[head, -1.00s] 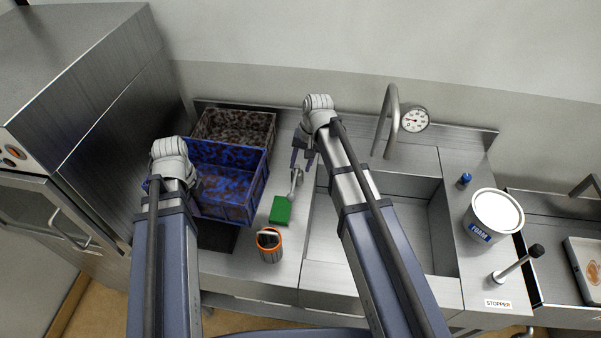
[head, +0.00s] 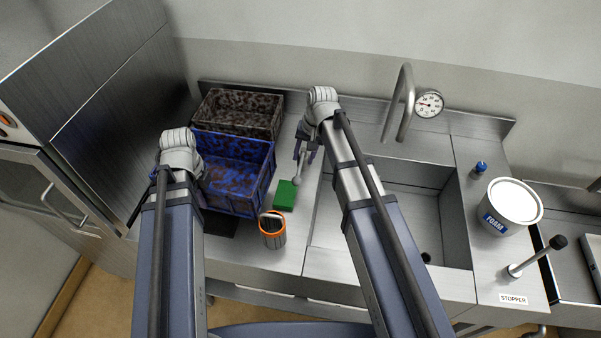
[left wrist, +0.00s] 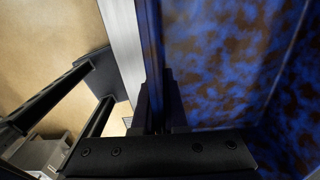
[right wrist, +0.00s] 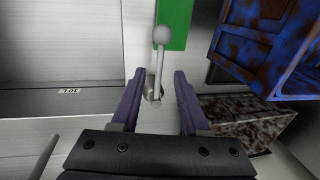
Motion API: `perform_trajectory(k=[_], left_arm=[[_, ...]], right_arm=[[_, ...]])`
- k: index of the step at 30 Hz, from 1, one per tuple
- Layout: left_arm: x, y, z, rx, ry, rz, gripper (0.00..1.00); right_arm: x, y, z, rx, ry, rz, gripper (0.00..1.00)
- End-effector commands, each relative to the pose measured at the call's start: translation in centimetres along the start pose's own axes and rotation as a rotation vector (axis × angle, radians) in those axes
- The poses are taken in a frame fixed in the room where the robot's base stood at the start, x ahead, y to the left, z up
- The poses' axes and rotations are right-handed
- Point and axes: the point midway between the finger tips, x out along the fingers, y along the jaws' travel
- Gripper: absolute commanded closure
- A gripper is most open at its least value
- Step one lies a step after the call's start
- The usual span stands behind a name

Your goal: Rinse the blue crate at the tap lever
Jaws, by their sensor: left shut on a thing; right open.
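The blue crate (head: 232,201), mottled with brown stains, is at the left of the counter in front of a dark speckled crate. My left gripper (left wrist: 158,95) is shut on its left wall; the stained blue surface fills the right of the left wrist view. Whether the crate's bottom touches the counter is hard to tell. The tap lever (right wrist: 161,62), a grey rod with a ball knob, stands left of the sink. My right gripper (right wrist: 156,86) is open, and the lever shows between its fingers, without clear contact. In the head view the lever (head: 300,168) is partly covered by the gripper.
The dark speckled crate (head: 240,118) stands behind. A green block (head: 286,195) and an orange-rimmed holder (head: 272,232) stand between crate and sink (head: 425,210). The spout (head: 404,100) and gauge (head: 429,103) are behind the sink. A FOAM tub (head: 510,205) and stopper lever (head: 535,257) are right.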

Motion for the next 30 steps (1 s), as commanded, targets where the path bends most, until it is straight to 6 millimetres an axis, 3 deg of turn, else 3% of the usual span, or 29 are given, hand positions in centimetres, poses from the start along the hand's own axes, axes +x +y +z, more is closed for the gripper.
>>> perform_trajectory(k=[1, 9, 22, 30], left_arm=[[1.5, 0.0, 0.0, 0.0, 0.0, -0.001, 1.0], [4.7, 0.0, 0.0, 0.0, 0.0, -0.001, 1.0], [5.4, 0.0, 0.0, 0.0, 0.0, -0.001, 1.0], [5.4, 0.0, 0.0, 0.0, 0.0, -0.001, 1.0]], right_arm=[[1.5, 0.1, 0.0, -0.001, 0.0, 0.0, 0.55], [4.8, 0.1, 0.0, -0.002, 0.0, 0.0, 0.55], [5.5, 0.0, 0.0, -0.001, 0.0, 0.0, 0.55], [5.5, 0.0, 0.0, -0.001, 0.0, 0.0, 0.83]])
